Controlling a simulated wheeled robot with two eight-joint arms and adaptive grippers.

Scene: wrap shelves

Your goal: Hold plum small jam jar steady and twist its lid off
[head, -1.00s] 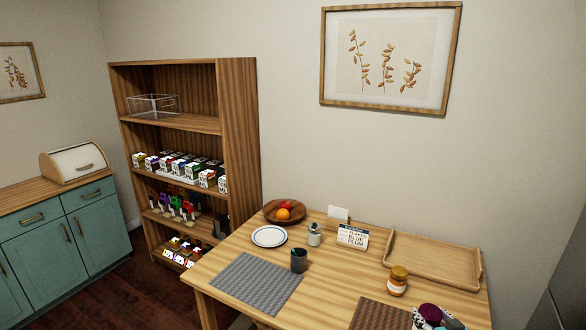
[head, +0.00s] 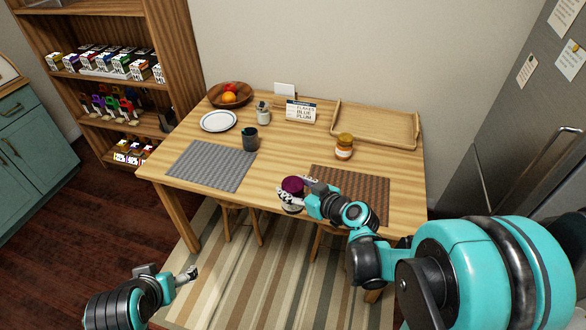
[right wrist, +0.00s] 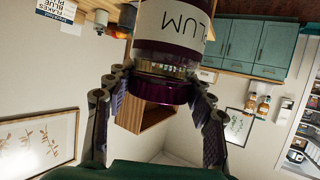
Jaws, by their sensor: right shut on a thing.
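The plum small jam jar (head: 291,208) has a dark purple lid (head: 292,184) and a white label, and is near the table's front edge in the head view. My right gripper (head: 301,194) is shut on it. In the right wrist view the jar (right wrist: 190,32) appears upside down with "LUM" on its label. The fingers of my right gripper (right wrist: 160,74) sit on both sides of its purple lid (right wrist: 160,92). My left gripper (head: 190,272) is low at the left, apart from the jar; its finger opening is too small to judge.
The wooden table (head: 290,150) bears a brown mat (head: 365,188), a grey mat (head: 205,168), an orange jar (head: 344,148), a dark cup (head: 250,140), a sign (head: 301,111) and a tray (head: 418,132). Two stools stand under the front edge. Bare tabletop lies between the mats.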

